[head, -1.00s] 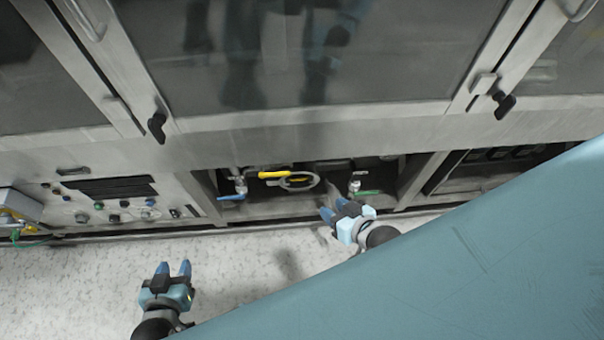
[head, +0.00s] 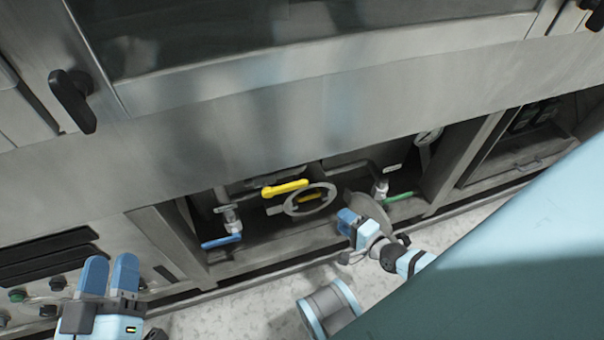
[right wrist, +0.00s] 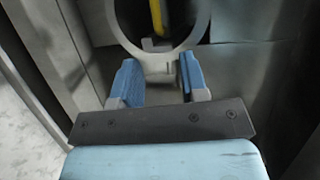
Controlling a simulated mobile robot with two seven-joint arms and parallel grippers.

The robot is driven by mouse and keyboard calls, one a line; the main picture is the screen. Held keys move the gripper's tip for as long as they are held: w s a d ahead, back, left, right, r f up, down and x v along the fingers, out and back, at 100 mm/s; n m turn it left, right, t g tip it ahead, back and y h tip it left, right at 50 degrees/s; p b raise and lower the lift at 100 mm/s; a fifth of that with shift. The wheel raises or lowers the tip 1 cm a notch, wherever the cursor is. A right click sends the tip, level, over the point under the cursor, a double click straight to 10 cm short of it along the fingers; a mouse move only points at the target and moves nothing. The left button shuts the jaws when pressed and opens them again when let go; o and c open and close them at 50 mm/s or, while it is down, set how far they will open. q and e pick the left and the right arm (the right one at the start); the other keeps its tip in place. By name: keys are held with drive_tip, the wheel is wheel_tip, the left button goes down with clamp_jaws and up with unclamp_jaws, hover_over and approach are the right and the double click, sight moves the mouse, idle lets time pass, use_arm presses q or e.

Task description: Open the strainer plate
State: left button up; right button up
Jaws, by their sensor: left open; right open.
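A grey metal ring (head: 310,199) with a yellow part inside sits in the low recess of the machine. I take it as the strainer's round opening. A grey rounded plate (head: 382,214) stands out just right of the ring, partly hidden by my right gripper; I cannot tell whether it is the strainer plate. My right gripper (head: 346,220) is open, just right of and below the ring. In the right wrist view the ring (right wrist: 202,28) is ahead, with a grey lug (right wrist: 157,70) appearing between the open fingers; contact is unclear. My left gripper (head: 110,276) is open and empty at lower left.
A yellow lever (head: 285,187) is above left of the ring. A blue-handled valve (head: 221,241) is at left, a green-handled valve (head: 398,197) at right. The recess's bottom ledge (head: 262,266) runs below. A control panel (head: 50,265) lies behind my left gripper.

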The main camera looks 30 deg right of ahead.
sight(312, 195)
use_arm(q)
wheel_tip(312, 195, down, 6)
drive_tip(key=g+b, duration=0.2)
drive_tip(key=b, duration=0.2)
drive_tip(key=shift+d+m+b, duration=0.3)
drive_tip(key=shift+m, duration=0.1)
use_arm(e)
drive_tip(key=shift+d+f+x, duration=0.1)
drive_tip(key=shift+f+x, duration=0.05)
drive_tip(key=shift+x, duration=2.25)
drive_tip(key=shift+d+f+x, duration=0.1)
drive_tip(key=shift+x, duration=2.3)
drive_tip(key=shift+f+x, duration=0.15)
drive_tip(key=shift+x, duration=2.25)
use_arm(q)
drive_tip(key=shift+f, duration=0.1)
use_arm(e)
drive_tip(key=shift+s, duration=0.1)
drive_tip(key=shift+c, duration=0.4)
clamp_jaws()
